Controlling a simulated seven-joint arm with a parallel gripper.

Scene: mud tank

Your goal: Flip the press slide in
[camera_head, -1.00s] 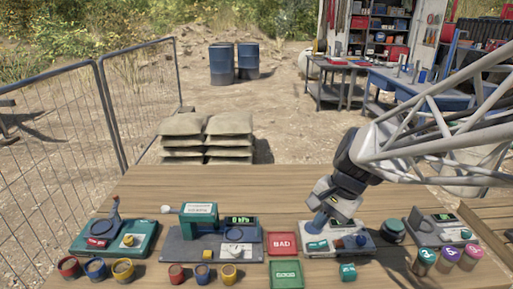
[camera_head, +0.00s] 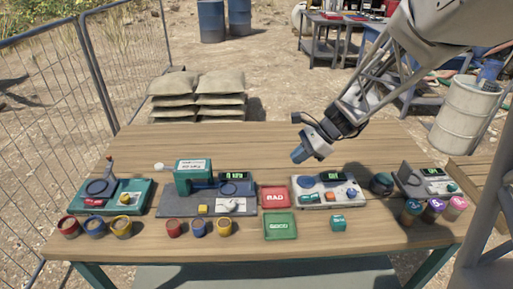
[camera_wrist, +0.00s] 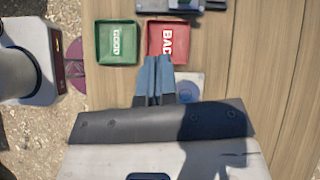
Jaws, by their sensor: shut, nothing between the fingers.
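The press (camera_head: 203,178) has a green frame with a white label and a small lit display, on a grey base left of the middle of the table. A white rounded part (camera_head: 229,206) and a yellow block (camera_head: 203,209) sit at the front of its base. A white knob (camera_head: 159,167) shows at its left. I cannot tell which part is the slide or its position. My gripper (camera_head: 299,155) is shut and empty, above the table to the right of the press and apart from it. In the wrist view its closed blue-grey fingers (camera_wrist: 153,80) point toward the trays.
A red BAD tray (camera_head: 274,197) and a green GOOD tray (camera_head: 280,225) lie right of the press. A white device (camera_head: 328,190) stands further right, a green device (camera_head: 112,196) at the left. Several colored pots line the front. The table's back is clear.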

